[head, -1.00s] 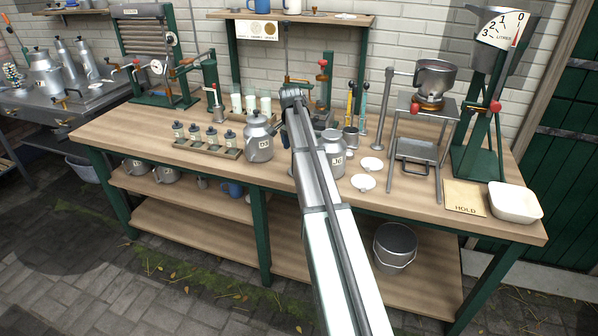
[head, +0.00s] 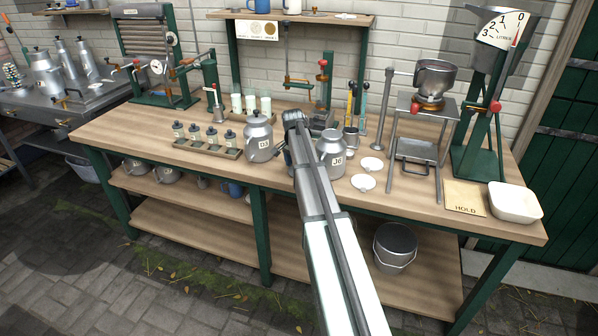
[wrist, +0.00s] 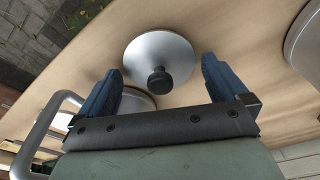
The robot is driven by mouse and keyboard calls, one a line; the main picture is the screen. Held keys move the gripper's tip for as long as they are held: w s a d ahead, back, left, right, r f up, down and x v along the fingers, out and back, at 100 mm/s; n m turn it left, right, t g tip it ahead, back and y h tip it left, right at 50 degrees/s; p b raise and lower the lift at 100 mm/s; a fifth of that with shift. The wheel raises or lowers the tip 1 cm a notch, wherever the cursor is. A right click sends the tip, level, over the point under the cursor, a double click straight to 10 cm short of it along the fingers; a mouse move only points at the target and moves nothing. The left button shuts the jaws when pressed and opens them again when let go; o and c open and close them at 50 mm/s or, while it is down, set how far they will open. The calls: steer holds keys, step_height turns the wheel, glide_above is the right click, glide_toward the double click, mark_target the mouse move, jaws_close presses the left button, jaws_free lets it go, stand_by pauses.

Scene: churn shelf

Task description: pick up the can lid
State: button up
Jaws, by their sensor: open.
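The can lid (wrist: 175,55) is a round silver disc with a black knob (wrist: 160,80). In the wrist view it appears to lie on the wooden bench, near the bench's front edge. My gripper (wrist: 161,65) is open, with one blue finger on each side of the lid and the knob between them. I cannot tell whether the fingers touch the lid. In the head view my gripper (head: 287,158) is low between the can marked D3 (head: 259,144) and the can marked J6 (head: 331,158). My arm hides the lid there.
A can's edge shows at the right in the wrist view (wrist: 303,40), and a curved metal handle (wrist: 45,130) at the left. White discs (head: 364,182) lie right of the J6 can. A rack of small bottles (head: 210,148) stands left of the D3 can.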

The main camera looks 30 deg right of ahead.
steer(key=c, duration=0.8)
steer(key=shift+r, duration=0.1)
step_height(320, 180, up, 17)
steer(key=s+d+r+m, duration=0.1)
steer(key=s+d+r, duration=0.15)
steer(key=d, duration=0.35)
steer(key=s+d+r, duration=0.1)
steer(key=d+r, duration=0.3)
steer(key=d, duration=0.1)
steer(key=shift+s+a+f, duration=0.1)
steer(key=shift+s+f, duration=0.1)
steer(key=shift+f, duration=1.45)
steer(key=shift+s+a+f, duration=0.1)
steer(key=shift+s+f, duration=0.05)
steer(key=shift+f, duration=1.5)
